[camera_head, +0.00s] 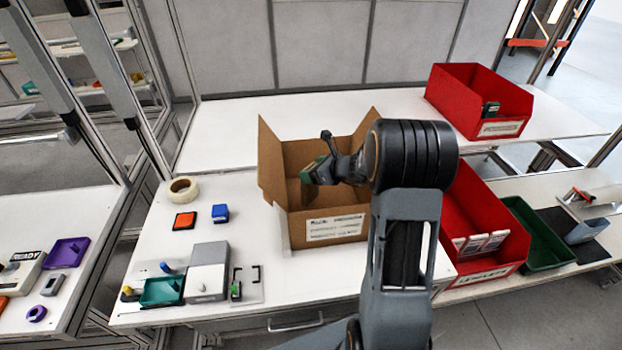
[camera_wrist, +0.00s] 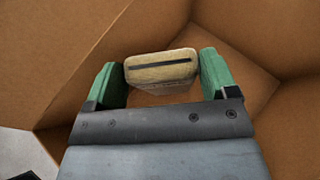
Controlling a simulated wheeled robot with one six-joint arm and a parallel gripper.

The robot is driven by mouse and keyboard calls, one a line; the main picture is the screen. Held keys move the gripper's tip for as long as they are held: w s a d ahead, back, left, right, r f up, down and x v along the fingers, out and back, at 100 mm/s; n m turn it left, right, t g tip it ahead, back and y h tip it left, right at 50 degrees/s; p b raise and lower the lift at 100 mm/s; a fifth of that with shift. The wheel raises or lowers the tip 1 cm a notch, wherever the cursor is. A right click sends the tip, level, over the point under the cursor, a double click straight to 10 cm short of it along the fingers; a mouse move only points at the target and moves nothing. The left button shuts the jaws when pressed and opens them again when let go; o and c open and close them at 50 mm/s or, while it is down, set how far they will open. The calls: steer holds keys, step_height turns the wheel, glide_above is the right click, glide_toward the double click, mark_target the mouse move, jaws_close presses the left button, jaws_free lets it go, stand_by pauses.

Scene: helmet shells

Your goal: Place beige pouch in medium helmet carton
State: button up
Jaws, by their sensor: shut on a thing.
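The beige pouch (camera_wrist: 162,68) is held between the green fingers of my gripper (camera_wrist: 158,80) in the wrist view. It has a dark slot or stripe along its top. The open cardboard carton (camera_head: 345,205) stands on the white table with its flaps up and a printed label on its front. My gripper (camera_head: 311,180) reaches into the carton's opening in the head view, and brown carton walls surround it in the wrist view. The pouch is hard to make out in the head view. Whether the pouch touches the carton's floor cannot be told.
Red bins stand at the back right (camera_head: 478,100) and right (camera_head: 485,215) of the carton, with a green tray (camera_head: 540,240) beyond. A tape roll (camera_head: 183,189), a grey-white box (camera_head: 208,271) and a teal tray (camera_head: 162,291) lie to the left.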

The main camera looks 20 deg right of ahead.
steer(key=shift+w+a+f, duration=0.2)
steer(key=shift+f, duration=0.15)
steer(key=f, duration=0.3)
steer(key=shift+w+a+f+p, duration=0.2)
steer(key=shift+w+f+p, duration=0.05)
steer(key=shift+f+p, duration=0.1)
steer(key=shift+f, duration=0.15)
steer(key=o, duration=1.1)
